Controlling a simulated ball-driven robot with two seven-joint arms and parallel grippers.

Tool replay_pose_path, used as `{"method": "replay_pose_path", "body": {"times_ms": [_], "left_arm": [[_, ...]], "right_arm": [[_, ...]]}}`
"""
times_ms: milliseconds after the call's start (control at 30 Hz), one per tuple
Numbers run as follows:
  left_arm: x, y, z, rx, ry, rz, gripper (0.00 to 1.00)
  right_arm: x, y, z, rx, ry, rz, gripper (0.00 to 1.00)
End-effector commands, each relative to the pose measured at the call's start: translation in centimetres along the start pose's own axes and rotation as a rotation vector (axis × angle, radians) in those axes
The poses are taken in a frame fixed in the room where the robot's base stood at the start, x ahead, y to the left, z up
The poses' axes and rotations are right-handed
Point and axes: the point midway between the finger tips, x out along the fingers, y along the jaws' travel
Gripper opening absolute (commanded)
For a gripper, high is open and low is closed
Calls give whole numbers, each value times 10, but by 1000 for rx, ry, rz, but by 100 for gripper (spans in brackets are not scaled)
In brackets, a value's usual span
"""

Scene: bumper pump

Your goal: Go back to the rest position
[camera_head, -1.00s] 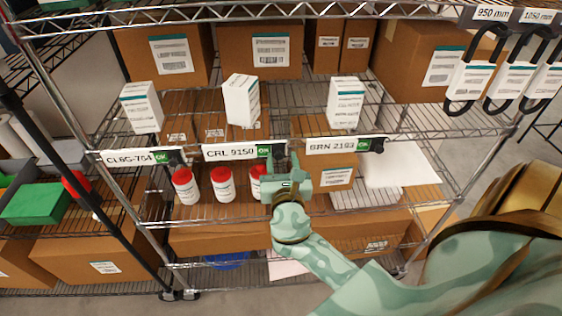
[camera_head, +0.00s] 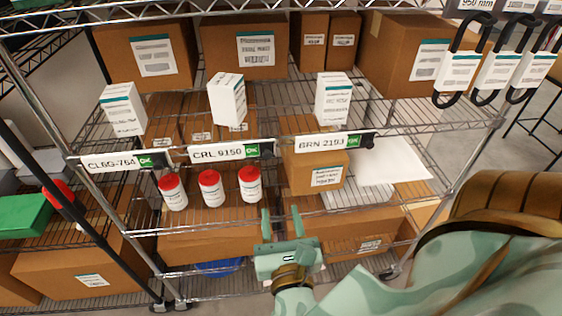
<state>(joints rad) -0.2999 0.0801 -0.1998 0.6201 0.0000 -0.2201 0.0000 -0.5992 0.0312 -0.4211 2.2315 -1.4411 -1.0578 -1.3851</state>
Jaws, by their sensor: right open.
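My right gripper (camera_head: 281,222) is open and empty. Its two fingers point up and away from me, in front of the lower part of the wire shelf. It is apart from three white bottles with red caps, which stand in a row on the shelf: the left bottle (camera_head: 172,192), the middle bottle (camera_head: 210,188) and the right bottle (camera_head: 250,184). The gripper is lower than the right bottle and a little to its right. My right arm comes in from the lower right. My left gripper does not show.
Three white cartons (camera_head: 229,100) stand on the shelf above, behind label strips (camera_head: 231,151). A small brown box (camera_head: 317,170) sits right of the bottles. Large brown boxes (camera_head: 243,45) fill the upper shelf. Black-handled tags (camera_head: 497,70) hang at upper right. A metal post (camera_head: 90,185) stands at left.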

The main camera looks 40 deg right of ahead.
Motion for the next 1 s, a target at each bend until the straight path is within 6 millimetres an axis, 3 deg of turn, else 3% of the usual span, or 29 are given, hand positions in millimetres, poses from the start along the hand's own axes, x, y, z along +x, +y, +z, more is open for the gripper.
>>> {"method": "replay_pose_path", "body": {"times_ms": [533,633,667,767,867,900,1000], "left_arm": [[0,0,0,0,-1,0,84],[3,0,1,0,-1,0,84],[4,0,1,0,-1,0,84],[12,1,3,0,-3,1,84],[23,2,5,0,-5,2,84],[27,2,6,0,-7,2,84],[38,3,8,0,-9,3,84]], "right_arm": [[-1,0,-1,1,2,1,42],[0,4,-17,23,34,16,42],[0,7,-28,38,56,26,42],[-2,18,-88,129,184,69,42],[-11,25,-175,279,384,83,42],[-18,25,-213,351,474,72,42],[-40,17,-302,544,695,-11,42]]}}
